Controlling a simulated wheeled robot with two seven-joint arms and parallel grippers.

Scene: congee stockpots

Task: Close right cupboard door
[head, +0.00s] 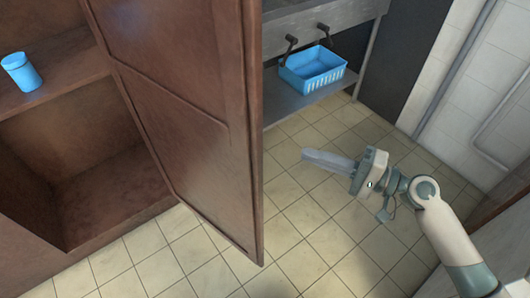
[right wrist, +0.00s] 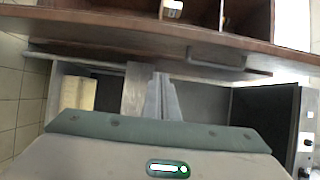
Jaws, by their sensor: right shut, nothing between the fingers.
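The brown wooden cupboard door (head: 190,100) stands open in the head view, swung out over the tiled floor. The open cupboard (head: 110,190) is to its left, with its shelf and inner space showing. My right gripper (head: 308,156) is to the right of the door's free edge, apart from it in the picture, with its fingers pointing left toward the door. Its fingers are shut and empty. In the right wrist view the shut fingers (right wrist: 162,98) point away from the camera, with a long brown wooden edge beyond them. My left gripper does not show.
A blue cup (head: 21,72) stands on the cupboard shelf (head: 60,84). A blue basket (head: 312,68) sits on a low metal shelf under a counter with dark taps. A tiled wall with pipes (head: 455,75) is at the right. The floor around my right gripper is clear.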

